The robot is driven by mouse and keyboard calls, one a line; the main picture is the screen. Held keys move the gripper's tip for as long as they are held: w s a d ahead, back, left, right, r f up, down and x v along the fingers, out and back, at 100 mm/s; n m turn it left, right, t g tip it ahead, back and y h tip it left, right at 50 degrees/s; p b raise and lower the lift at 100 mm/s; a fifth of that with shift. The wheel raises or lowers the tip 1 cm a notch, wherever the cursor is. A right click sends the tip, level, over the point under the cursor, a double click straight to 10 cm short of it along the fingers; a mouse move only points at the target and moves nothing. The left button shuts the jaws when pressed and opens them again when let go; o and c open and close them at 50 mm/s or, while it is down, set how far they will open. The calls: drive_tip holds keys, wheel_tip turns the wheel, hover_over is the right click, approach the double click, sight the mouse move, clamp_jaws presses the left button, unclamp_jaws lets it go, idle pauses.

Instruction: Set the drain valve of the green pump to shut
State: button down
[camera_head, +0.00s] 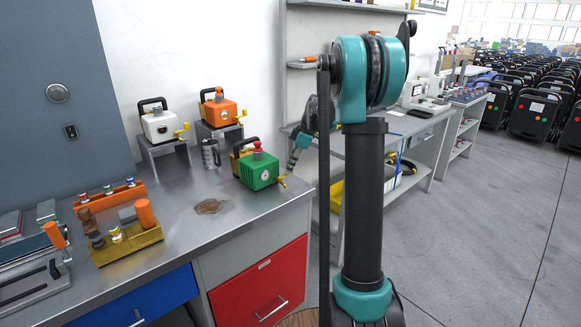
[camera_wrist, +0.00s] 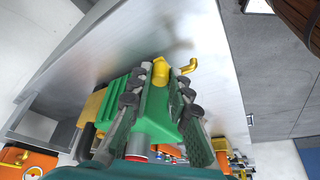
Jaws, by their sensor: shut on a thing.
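The green pump (camera_head: 258,172) stands on the metal bench near its right edge, with a red knob on top and a yellow valve part (camera_head: 281,181) at its right side. My gripper (camera_head: 292,164) reaches down beside that side, partly hidden by my arm. In the wrist view the fingers (camera_wrist: 164,76) are closed around a yellow piece (camera_wrist: 160,72) at the pump's end. A bent yellow lever (camera_wrist: 188,66) sticks out just right of the fingertips. The green body (camera_wrist: 155,115) lies between and behind the fingers. I cannot tell the valve's setting.
A white pump (camera_head: 158,124) and an orange pump (camera_head: 218,108) stand on raised stands behind. A yellow tray (camera_head: 125,247) with parts is at front left. A brown stain (camera_head: 210,206) marks otherwise clear bench surface.

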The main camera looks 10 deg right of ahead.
drive_tip(key=c, duration=1.4)
unclamp_jaws()
drive_tip(key=v, duration=1.2)
drive_tip(key=s+a+f+m+t+h, duration=0.1)
drive_tip(key=s+f+m, duration=0.4)
drive_tip(key=s, duration=0.6)
drive_tip(key=s+a+f+m+t+h, duration=0.1)
drive_tip(key=s+f+m, duration=0.4)
drive_tip(key=s+f, duration=0.4)
drive_tip(key=s+a+f+m+t+h, duration=0.1)
drive_tip(key=s+f+m, duration=0.4)
drive_tip(key=s, duration=0.9)
wheel_tip(320, 180, down, 3)
drive_tip(key=shift+s+f+h, duration=0.1)
drive_tip(key=shift+s+h, duration=0.05)
drive_tip(key=shift+h, duration=0.45)
